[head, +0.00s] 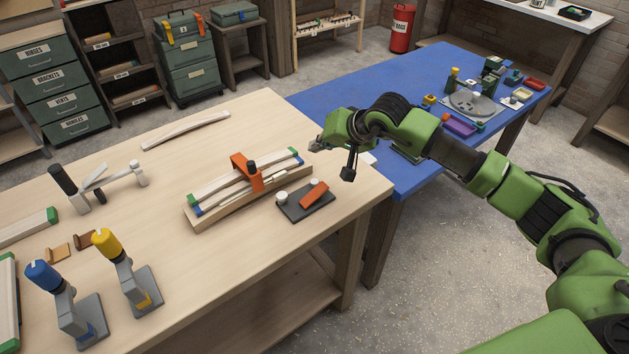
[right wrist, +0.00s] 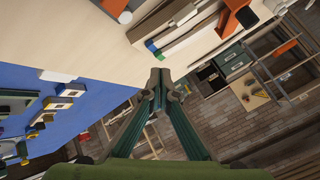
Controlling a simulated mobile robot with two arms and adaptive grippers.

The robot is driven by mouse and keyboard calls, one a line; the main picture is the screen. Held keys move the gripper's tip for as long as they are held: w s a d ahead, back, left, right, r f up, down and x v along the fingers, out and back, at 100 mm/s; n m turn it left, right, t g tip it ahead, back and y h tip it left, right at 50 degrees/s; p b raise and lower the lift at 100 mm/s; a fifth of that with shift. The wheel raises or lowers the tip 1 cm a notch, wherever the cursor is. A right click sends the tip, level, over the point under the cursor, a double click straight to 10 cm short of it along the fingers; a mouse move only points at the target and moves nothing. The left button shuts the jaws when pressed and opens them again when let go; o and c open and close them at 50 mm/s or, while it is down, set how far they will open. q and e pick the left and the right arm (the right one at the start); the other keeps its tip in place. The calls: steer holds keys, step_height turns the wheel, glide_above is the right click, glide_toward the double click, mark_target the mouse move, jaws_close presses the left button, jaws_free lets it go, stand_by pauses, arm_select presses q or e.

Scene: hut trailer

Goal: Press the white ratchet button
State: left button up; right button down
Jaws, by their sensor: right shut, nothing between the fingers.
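A dark plate (head: 296,212) lies near the right end of the wooden table. It bears a round white button (head: 282,197), an orange lever (head: 314,194) and a second white piece behind the lever, partly hidden. I cannot tell which white piece is the ratchet button. A white round piece (right wrist: 124,17) also shows at the top of the right wrist view. My right gripper (head: 318,144) is shut and empty, above the table's far right corner, beyond the plate and apart from it. Its fingers (right wrist: 160,88) point up the right wrist view. My left gripper is not seen.
A wooden fixture (head: 236,202) with an orange clamp (head: 246,171) stands left of the plate. Blue-handled (head: 44,275) and yellow-handled (head: 106,243) tools stand at the front left. A blue table (head: 400,85) adjoins on the right. The wood in front of the plate is clear.

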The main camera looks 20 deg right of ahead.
mark_target(317, 182)
steer(key=shift+f, duration=0.15)
step_height(317, 182, down, 8)
steer(key=b, duration=0.3)
steer(key=shift+b, duration=0.4)
steer(key=shift+f+b, duration=0.3)
stand_by(0.9)
steer(key=shift+f+b, duration=0.4)
steer(key=shift+b, duration=0.3)
